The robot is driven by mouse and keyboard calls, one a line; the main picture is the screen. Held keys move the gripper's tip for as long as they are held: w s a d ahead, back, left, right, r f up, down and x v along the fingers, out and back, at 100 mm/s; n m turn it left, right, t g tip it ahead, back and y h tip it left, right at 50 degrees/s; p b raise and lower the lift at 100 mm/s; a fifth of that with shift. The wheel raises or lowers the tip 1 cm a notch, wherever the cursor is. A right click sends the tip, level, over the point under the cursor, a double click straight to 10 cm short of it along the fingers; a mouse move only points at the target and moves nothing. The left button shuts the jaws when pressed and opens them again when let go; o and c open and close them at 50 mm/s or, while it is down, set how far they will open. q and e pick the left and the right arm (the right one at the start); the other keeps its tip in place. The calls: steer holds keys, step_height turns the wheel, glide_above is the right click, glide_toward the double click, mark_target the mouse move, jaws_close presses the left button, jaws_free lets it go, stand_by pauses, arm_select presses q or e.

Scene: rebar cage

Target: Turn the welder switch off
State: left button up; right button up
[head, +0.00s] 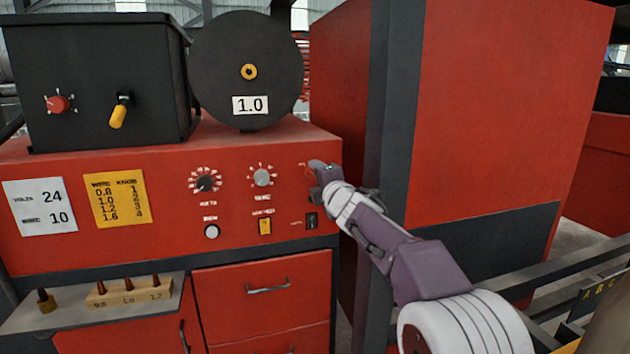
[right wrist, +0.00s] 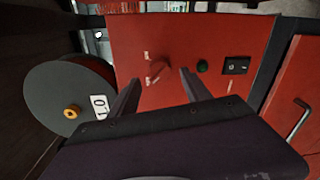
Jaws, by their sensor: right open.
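The red welder front panel (head: 110,250) fills the left and middle of the head view. My right gripper (head: 325,176) is at the panel's upper right. In the right wrist view its two fingers (right wrist: 160,77) are apart, on either side of a red rotary switch handle (right wrist: 157,68). I cannot tell whether they touch it. In the head view my gripper mostly hides this handle. A black rocker switch (head: 311,221) sits lower on the panel, and it also shows in the right wrist view (right wrist: 236,67). My left gripper is not in view.
A green lamp (right wrist: 202,66) is between the handle and the rocker. A black spool (head: 245,65) and a black box (head: 95,75) stand on top. A grey post (head: 388,130) rises at right.

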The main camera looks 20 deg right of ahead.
steer(key=s, duration=0.6)
steer(key=shift+r, duration=0.25)
steer(key=s+f+m+g, duration=0.3)
steer(key=s+f, duration=0.1)
steer(key=f, duration=0.6)
steer(key=s+f+m+g+h, duration=0.1)
steer(key=s+f+m+g, duration=0.15)
steer(key=f, duration=0.65)
steer(key=s+f+m+g, duration=0.3)
steer(key=s+f+m, duration=0.1)
steer(key=f, duration=0.6)
steer(key=s+a+f+m+g, duration=0.1)
steer(key=s+f+m+g, duration=0.3)
steer(key=s, duration=0.6)
steer(key=s+a+f+m+g, duration=0.1)
steer(key=s+f+m+g, duration=0.2)
steer(key=s+f+m, duration=0.4)
steer(key=s+f, duration=0.2)
steer(key=s, duration=0.2)
steer(key=shift+f+m+g+y, duration=0.25)
steer(key=shift+m+g+y, duration=0.05)
steer(key=shift+m+g, duration=0.05)
